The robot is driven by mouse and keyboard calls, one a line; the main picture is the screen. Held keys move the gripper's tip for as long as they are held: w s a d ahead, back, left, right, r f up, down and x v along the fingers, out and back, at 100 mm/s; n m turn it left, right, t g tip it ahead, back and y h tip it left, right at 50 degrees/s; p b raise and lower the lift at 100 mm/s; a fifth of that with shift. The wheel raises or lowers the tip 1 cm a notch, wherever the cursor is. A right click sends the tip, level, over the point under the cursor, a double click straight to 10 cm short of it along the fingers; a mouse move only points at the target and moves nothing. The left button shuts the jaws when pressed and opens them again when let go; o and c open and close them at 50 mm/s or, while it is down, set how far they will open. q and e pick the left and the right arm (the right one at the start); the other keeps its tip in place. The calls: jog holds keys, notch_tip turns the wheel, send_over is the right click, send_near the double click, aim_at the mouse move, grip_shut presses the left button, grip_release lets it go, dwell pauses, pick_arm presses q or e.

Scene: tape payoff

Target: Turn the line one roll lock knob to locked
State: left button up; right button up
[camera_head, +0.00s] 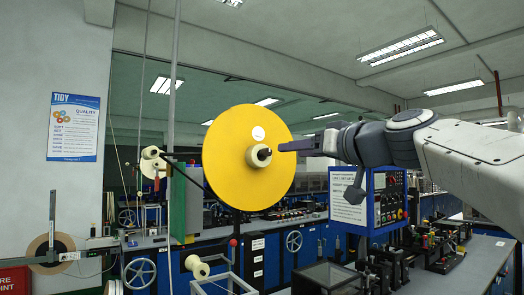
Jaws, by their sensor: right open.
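The roll lock knob (264,154) shows as a small dark piece at the centre of the cream hub (254,157). The hub sits in the middle of a large yellow disc (225,165). My right gripper (285,147) comes in from the right, with its fingertips close to the right side of the knob. The gripper is open. I cannot tell whether a finger touches the knob. The knob's marks are too small to read, so its turned position cannot be told. My left gripper is not in view.
A control panel (389,197) with buttons stands below my right arm. A grey bench (478,268) with black fixtures is at the lower right. A smaller spool (152,158) is left of the disc, and a tape roll (42,249) is at the far left.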

aim_at(269, 152)
jog(key=p+x, duration=0.3)
jog(key=x, duration=0.4)
jog(key=shift+w+a+r, duration=0.1)
jog(key=shift+w+a, duration=0.1)
jog(key=shift+a, duration=0.05)
jog(key=shift+w+a+p, duration=0.35)
jog(key=shift+w, duration=0.1)
grip_shut()
